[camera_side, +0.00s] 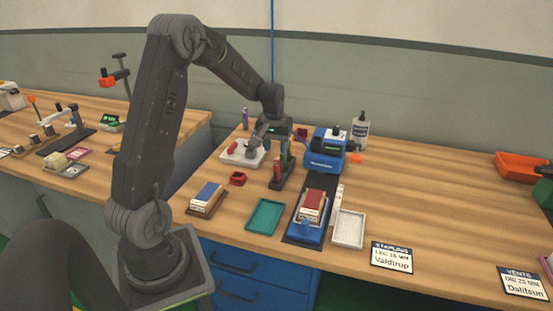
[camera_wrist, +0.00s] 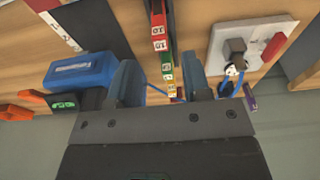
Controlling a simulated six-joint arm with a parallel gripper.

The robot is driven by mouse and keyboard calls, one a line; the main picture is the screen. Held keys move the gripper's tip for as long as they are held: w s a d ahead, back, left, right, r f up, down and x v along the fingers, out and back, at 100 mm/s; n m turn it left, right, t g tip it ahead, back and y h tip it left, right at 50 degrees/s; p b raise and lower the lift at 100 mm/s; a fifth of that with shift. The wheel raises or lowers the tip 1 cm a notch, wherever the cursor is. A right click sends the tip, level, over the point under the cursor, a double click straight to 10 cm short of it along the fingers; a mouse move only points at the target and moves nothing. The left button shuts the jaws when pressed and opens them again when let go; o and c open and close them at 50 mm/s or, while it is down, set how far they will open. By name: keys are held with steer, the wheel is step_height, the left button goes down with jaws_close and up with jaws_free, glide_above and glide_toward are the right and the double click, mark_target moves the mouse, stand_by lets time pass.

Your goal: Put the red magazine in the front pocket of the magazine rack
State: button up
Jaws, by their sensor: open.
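The magazine rack (camera_side: 281,181) is a dark narrow stand on the bench, partly behind my gripper in the side view. Several small coloured magazines stand in it in a row. The red magazine (camera_side: 277,168) shows at the rack's front end; in the wrist view the red magazine (camera_wrist: 159,32) bears a pale label, with a green magazine (camera_wrist: 167,72) behind it. My gripper (camera_wrist: 160,82) is open, its two blue-grey fingers apart on either side of the row's far end. In the side view my gripper (camera_side: 268,139) is at the rack's back. Nothing shows held; pocket depth is hidden.
A white plate (camera_side: 242,152) with a red piece lies left.

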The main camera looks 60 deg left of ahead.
steer(key=s+d+r+m+t, duration=0.2)
steer(key=s+d+r+m, duration=0.2)
steer(key=d+r, duration=1)
steer(key=s+d+r+m+t+h, duration=0.1)
steer(key=s+d+m, duration=0.4)
steer(key=s+d, duration=0.9)
steer(key=shift+s+d+r+t, duration=0.3)
steer(key=shift+s+t, duration=0.15)
steer(key=shift+t, duration=0.25)
